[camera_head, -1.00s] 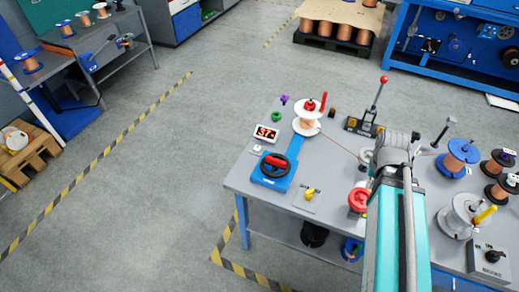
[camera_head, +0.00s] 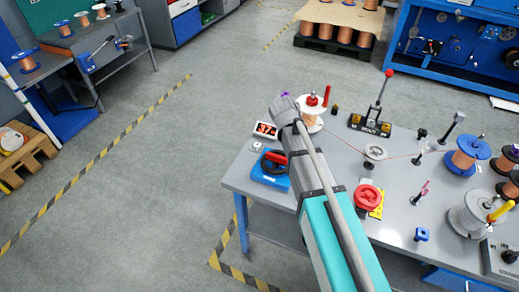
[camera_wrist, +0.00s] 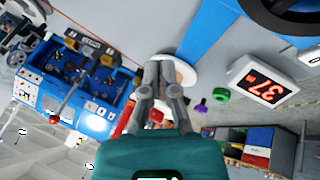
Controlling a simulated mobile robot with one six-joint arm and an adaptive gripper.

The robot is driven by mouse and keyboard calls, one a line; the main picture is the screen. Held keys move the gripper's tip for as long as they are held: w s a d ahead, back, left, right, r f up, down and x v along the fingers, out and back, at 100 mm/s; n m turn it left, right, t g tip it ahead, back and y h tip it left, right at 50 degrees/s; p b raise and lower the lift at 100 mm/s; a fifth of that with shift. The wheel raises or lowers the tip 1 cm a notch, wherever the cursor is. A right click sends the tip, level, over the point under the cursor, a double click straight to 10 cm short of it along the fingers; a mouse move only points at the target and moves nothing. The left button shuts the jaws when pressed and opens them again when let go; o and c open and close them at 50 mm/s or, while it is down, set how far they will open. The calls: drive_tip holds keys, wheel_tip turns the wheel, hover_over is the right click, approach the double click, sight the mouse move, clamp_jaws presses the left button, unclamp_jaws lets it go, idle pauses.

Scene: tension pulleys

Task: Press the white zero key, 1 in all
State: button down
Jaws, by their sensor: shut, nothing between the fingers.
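The white zero key (camera_head: 256,147) is a small pale block on the grey table, just in front of the red-digit display (camera_head: 265,130). In the wrist view a white block at the right edge, beside the display (camera_wrist: 262,84), looks like the same key (camera_wrist: 311,56). My gripper (camera_wrist: 160,66) is shut and empty in the wrist view, above the table near the white spool flange, with the key well to its right. In the head view my wrist hides its fingers; the wrist is right of the key and display, apart from them.
A blue base with a black handwheel (camera_head: 274,162) stands in front of the key. The copper spool (camera_head: 313,110) with white flanges and red knob stands right of my wrist. A red-knobbed lever stand (camera_head: 377,110) and red wheel (camera_head: 367,197) are further right.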

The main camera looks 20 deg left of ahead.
sight(260, 143)
drive_tip(key=w+a+n+t+b, duration=0.1)
drive_tip(key=a+t+b, duration=0.1)
drive_tip(key=a, duration=1.5)
drive_tip(key=shift+a+f+n+t+b, duration=0.15)
drive_tip(key=shift+a+n+t+b, duration=0.15)
drive_tip(key=shift+t, duration=0.4)
drive_tip(key=shift+f, duration=0.15)
wheel_tip(260, 143, down, 8)
drive_tip(key=b, duration=0.8)
drive_tip(key=shift+f+b, duration=0.25)
drive_tip(key=shift+b, duration=0.15)
drive_tip(key=shift+f+b, duration=0.85)
idle(0.9)
drive_tip(key=shift+r, duration=0.1)
drive_tip(key=shift+r+p, duration=0.75)
drive_tip(key=shift+p, duration=0.1)
drive_tip(key=shift+r, duration=0.1)
